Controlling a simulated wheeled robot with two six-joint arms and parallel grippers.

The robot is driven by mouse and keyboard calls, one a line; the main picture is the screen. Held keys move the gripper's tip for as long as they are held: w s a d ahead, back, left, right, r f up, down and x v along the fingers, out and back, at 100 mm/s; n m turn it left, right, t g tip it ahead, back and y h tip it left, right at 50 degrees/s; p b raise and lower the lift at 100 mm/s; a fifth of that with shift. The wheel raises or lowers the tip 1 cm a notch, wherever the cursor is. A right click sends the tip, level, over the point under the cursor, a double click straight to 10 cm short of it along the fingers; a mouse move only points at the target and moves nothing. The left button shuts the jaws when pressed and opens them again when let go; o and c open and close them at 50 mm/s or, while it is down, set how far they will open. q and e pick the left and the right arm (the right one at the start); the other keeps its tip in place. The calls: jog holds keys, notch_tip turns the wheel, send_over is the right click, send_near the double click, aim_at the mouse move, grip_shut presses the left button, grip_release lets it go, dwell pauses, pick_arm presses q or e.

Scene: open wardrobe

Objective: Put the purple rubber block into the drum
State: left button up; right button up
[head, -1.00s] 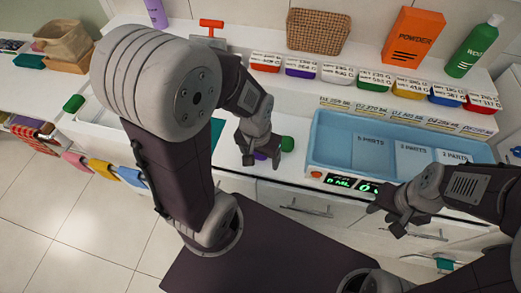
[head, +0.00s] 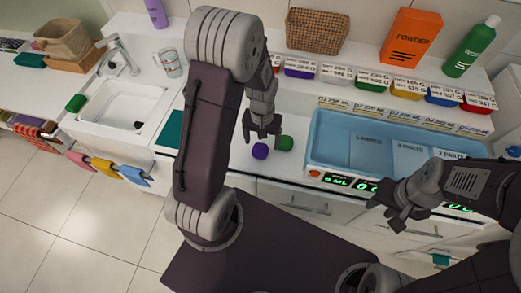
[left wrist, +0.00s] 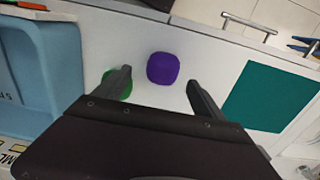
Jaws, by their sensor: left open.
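The purple rubber block (head: 260,151) lies on the white counter near its front edge. A green block (head: 286,143) lies close to its right. My left gripper (head: 262,137) is open and empty just above and behind the purple block. In the left wrist view, the purple block (left wrist: 163,67) shows between and beyond the two spread fingers (left wrist: 159,78), clear of both. The green block (left wrist: 117,85) is partly hidden by one finger. My right gripper (head: 385,214) is open and empty in front of the blue tub. I cannot make out a drum in either view.
A blue tub (head: 320,133) with marked compartments stands right of the blocks. A teal sheet (head: 171,130) and a sink (head: 118,106) lie to the left. Labelled coloured bins (head: 372,81), a basket (head: 318,32) and bottles stand behind. Cabinet handles (head: 308,207) face the front.

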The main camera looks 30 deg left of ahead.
aim_at(260, 147)
pick_arm(q)
jog(key=f, duration=0.4)
jog(key=shift+s+a+f, duration=0.2)
jog(key=shift+s+f, duration=0.05)
jog(key=shift+f, duration=0.1)
jog(key=shift+w+f, duration=0.15)
jog(key=shift+f, duration=0.05)
jog(key=c, duration=1.7)
notch_tip(260, 147, up, 4)
jog(key=shift+f, duration=0.15)
jog(key=shift+c, duration=0.2)
jog(key=d+r, duration=0.7)
jog(key=d, duration=0.4)
jog(key=shift+d+r, duration=0.2)
jog(key=shift+d, duration=0.15)
